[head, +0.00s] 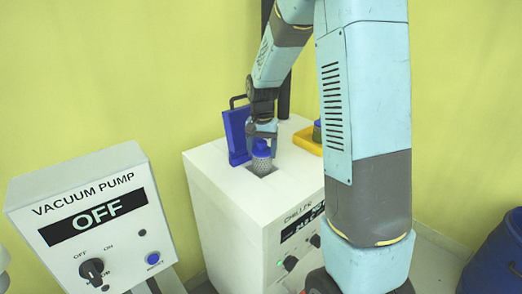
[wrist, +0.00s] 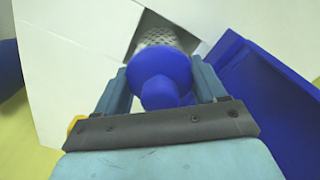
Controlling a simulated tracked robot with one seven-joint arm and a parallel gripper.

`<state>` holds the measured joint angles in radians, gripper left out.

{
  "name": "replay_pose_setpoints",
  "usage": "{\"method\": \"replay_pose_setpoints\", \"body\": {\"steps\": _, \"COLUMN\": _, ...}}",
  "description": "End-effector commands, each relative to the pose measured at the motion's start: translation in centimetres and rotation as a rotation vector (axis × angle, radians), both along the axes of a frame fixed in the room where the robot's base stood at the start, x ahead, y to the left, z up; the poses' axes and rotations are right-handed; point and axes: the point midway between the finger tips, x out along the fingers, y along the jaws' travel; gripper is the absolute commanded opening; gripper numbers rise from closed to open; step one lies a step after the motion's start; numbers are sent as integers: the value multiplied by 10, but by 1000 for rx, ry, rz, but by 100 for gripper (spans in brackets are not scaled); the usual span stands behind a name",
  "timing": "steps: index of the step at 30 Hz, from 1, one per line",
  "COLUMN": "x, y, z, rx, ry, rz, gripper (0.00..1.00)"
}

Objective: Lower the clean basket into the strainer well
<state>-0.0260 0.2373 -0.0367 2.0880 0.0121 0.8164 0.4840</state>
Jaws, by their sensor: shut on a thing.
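The basket (head: 261,163) is a perforated grey metal cylinder with a blue cap and knob. My gripper (head: 262,131) is shut on its blue top from above, and the basket hangs upright. The strainer well (head: 272,171) is a dark square opening in the top of the white chiller box. The basket's lower end is at the opening; I cannot tell how far inside it reaches. In the wrist view the blue cap (wrist: 158,72) sits between the two fingers (wrist: 165,88). The mesh body (wrist: 157,38) points toward the dark opening (wrist: 124,38), partly hidden by the cap.
A blue upright holder (head: 237,135) with a black handle stands just left of the well on the chiller top (head: 215,162). A yellow tray (head: 306,141) holding a blue item is behind right. The vacuum pump panel (head: 88,215) reads OFF at left. A blue barrel (head: 495,255) is at right.

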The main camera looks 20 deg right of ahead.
Motion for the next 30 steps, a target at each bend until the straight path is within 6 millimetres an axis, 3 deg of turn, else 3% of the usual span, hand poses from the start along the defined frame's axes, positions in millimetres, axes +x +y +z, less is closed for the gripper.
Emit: {"method": "replay_pose_setpoints", "body": {"steps": 30, "x": 0, "y": 1, "z": -24, "rx": 0, "ry": 1, "rz": 1, "gripper": 32}}
